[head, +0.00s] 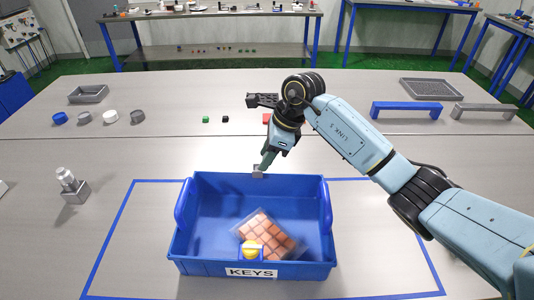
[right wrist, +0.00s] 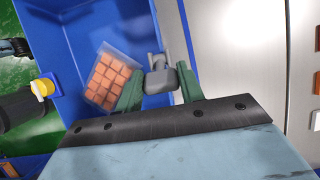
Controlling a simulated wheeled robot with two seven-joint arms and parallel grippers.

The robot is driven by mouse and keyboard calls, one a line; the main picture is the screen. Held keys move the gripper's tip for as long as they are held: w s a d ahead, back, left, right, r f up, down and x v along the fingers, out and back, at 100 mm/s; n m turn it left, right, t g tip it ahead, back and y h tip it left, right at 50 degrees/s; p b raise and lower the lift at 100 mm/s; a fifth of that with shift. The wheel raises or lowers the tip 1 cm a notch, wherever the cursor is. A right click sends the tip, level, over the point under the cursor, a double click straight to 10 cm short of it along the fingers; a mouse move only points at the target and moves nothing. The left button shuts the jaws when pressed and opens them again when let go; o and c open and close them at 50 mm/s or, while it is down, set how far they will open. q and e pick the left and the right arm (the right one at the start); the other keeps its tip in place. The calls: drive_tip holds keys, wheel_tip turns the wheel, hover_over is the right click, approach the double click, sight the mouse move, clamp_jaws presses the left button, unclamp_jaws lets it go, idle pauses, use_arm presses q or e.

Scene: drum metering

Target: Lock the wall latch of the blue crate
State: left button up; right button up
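The blue crate (head: 205,265) stands on the table with a KEYS label on its front wall. A small grey latch (head: 258,173) sits at the middle of its far wall; it also shows in the right wrist view (right wrist: 160,79). My right gripper (head: 266,162) reaches down to the latch from behind and above. In the right wrist view, its two green fingers (right wrist: 160,90) stand apart with the grey latch between and just beyond their tips. I cannot tell whether they touch it. My left gripper is not in view.
A bag of brown cubes (head: 268,235) lies in the crate. A yellow knob (head: 252,250) is at the front wall. A grey block with a pale part (head: 73,188) stands left. Small cubes, caps, a grey tray (head: 88,94) and a blue bridge (head: 406,107) lie farther back.

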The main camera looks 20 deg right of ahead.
drive_tip(key=c, duration=0.3)
drive_tip(key=shift+d+f+t+y+b, duration=0.3)
drive_tip(key=shift+d+y+b, duration=0.15)
drive_tip(key=shift+b, duration=0.55)
drive_tip(key=shift+c, duration=0.2)
drive_tip(key=shift+s+y+b, duration=0.1)
drive_tip(key=shift+y+b, duration=0.15)
drive_tip(key=shift+b, duration=0.1)
drive_tip(key=shift+r, duration=0.15)
drive_tip(key=o, duration=1)
drive_tip(key=v, duration=1.3)
drive_tip(key=shift+d, duration=0.15)
